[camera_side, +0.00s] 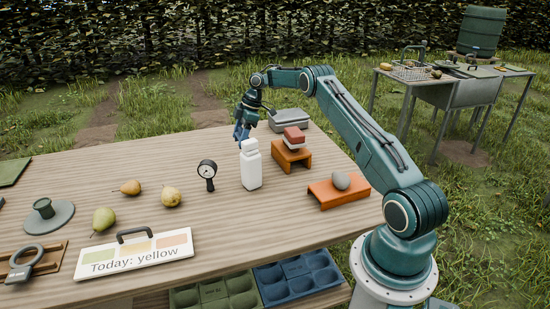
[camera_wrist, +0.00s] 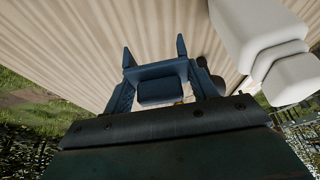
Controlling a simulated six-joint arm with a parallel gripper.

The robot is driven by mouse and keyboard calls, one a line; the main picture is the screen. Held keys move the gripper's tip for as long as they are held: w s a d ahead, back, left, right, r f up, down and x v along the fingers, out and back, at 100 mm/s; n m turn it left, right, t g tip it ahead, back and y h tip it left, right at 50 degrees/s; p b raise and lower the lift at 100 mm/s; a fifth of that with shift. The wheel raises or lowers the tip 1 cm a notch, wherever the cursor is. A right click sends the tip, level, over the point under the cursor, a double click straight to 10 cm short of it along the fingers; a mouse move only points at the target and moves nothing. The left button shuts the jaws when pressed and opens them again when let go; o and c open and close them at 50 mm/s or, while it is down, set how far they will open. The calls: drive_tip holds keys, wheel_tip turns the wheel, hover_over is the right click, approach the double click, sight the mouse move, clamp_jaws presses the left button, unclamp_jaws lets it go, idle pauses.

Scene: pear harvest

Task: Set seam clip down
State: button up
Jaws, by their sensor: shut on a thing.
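My gripper (camera_side: 241,134) hangs low over the far part of the wooden table, just behind and left of the white bottle (camera_side: 251,169) in the side view. In the wrist view its two blue fingers (camera_wrist: 154,55) stand apart and point at the table top, with a dark blue block (camera_wrist: 157,91) between their bases. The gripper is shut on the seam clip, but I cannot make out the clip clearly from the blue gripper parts. Whether it touches the table cannot be told.
The white bottle stands close in the wrist view (camera_wrist: 262,35). A dial gauge (camera_side: 207,171), several pears and an orange stand (camera_side: 291,155) with stacked blocks are nearby. A grey box (camera_side: 290,120) lies behind.

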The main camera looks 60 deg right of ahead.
drive_tip(key=a+r, duration=0.4)
drive_tip(key=a, duration=0.6)
drive_tip(key=a+r, duration=0.4)
drive_tip(key=a, duration=0.5)
drive_tip(key=s+a+r, duration=0.2)
drive_tip(key=s+a, duration=1)
drive_tip(key=a, duration=0.1)
drive_tip(key=shift+s+a+m, duration=0.25)
drive_tip(key=shift+s+m, duration=0.15)
wheel_tip(320, 180, down, 16)
drive_tip(key=shift+f, duration=1.9)
drive_tip(key=shift+f, duration=0.15)
